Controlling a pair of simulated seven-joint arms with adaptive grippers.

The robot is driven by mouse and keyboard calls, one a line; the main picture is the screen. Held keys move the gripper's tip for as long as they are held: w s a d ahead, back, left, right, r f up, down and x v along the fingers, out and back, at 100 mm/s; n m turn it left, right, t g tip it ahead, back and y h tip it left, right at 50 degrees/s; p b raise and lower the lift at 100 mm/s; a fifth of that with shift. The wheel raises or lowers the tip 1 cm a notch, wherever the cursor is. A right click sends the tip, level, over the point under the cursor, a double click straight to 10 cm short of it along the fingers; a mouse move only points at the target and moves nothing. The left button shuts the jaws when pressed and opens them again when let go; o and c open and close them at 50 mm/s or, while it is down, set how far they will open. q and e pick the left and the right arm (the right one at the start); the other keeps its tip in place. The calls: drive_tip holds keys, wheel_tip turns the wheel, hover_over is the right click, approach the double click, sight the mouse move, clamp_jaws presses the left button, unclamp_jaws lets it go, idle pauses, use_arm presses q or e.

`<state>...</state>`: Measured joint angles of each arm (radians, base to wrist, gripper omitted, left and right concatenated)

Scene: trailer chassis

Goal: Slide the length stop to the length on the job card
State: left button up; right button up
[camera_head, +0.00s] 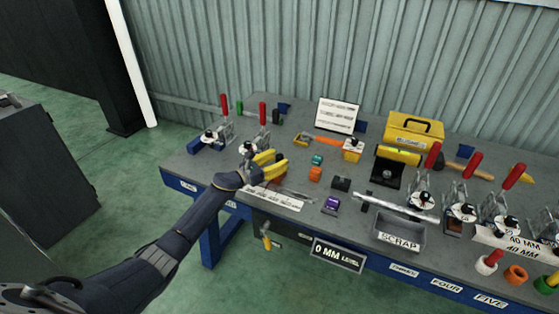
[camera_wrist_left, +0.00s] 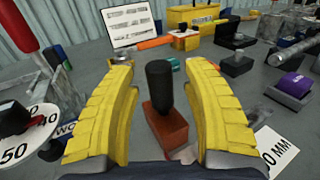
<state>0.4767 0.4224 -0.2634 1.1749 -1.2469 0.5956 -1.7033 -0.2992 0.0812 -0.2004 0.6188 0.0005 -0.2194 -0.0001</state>
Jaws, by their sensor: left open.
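My left gripper (camera_head: 272,166) is open over the bench, left of centre in the head view. In the left wrist view its yellow fingers (camera_wrist_left: 158,72) stand on both sides of a black upright handle (camera_wrist_left: 159,88) on a reddish-brown block (camera_wrist_left: 166,124), which looks like the length stop; I see gaps on both sides. My right gripper is not visible.
Red-handled toggle clamps (camera_head: 263,113) stand left of and behind the gripper. The grey scrap tray (camera_head: 399,232), a purple block (camera_head: 331,205) and a black block (camera_head: 341,184) are to the right. A yellow toolbox (camera_head: 413,131) is at the back.

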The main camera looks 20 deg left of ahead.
use_arm(q)
drive_tip(key=v, duration=1.1)
drive_tip(key=shift+s, duration=0.15)
drive_tip(key=shift+a, duration=0.1)
drive_tip(key=shift+f, duration=0.1)
